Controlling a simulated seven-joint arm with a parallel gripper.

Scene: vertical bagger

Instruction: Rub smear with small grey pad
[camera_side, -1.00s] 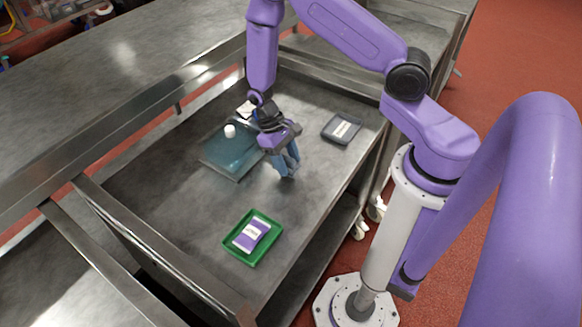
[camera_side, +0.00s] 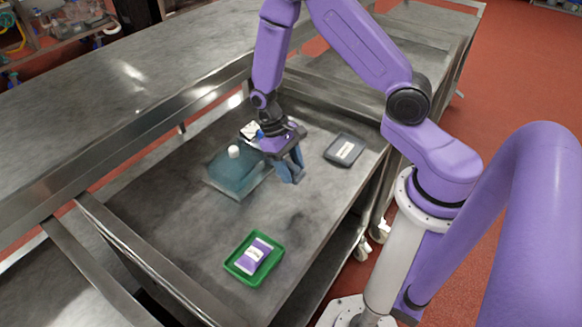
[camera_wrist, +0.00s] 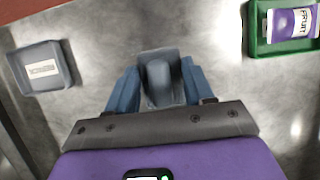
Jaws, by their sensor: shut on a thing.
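My gripper (camera_side: 291,174) hangs over the steel table (camera_side: 200,228), fingers pointing down. In the wrist view my gripper (camera_wrist: 158,90) is shut on a small grey pad (camera_wrist: 158,78), whose rounded grip sits between the blue fingers. In the side view the fingers mostly hide the pad, and I cannot tell whether it touches the table. Faint dark mottling shows on the tabletop, but I cannot tell which patch is the smear.
A grey tray (camera_side: 344,150) with a white label is right of my gripper. A translucent blue-teal block (camera_side: 234,170) with a white knob is close on the left. A green tray (camera_side: 236,268) holding a purple-and-white packet (camera_side: 257,254) is nearer the camera. The table between is clear.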

